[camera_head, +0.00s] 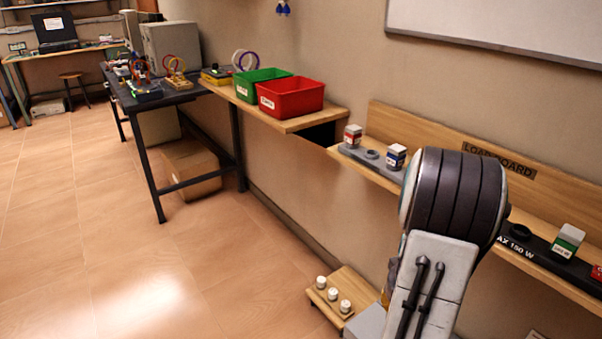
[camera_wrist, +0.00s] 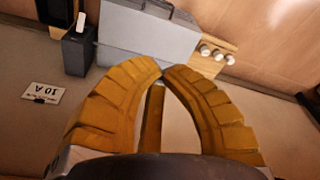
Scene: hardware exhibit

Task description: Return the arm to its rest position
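In the wrist view, my gripper (camera_wrist: 163,70) has two ribbed yellow fingers whose tips meet. Nothing shows held at the tips. Beyond them are a grey box (camera_wrist: 148,38) and a small wooden stand with white knobs (camera_wrist: 212,52). In the head view, my arm (camera_head: 440,250) rises at the lower right in front of the load board shelf (camera_head: 345,158). My gripper is mostly hidden behind the arm there.
Green (camera_head: 262,84) and red (camera_head: 290,97) bins stand on a wall shelf. A low wooden stand (camera_head: 342,298) is by the wall. The floor at left is clear.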

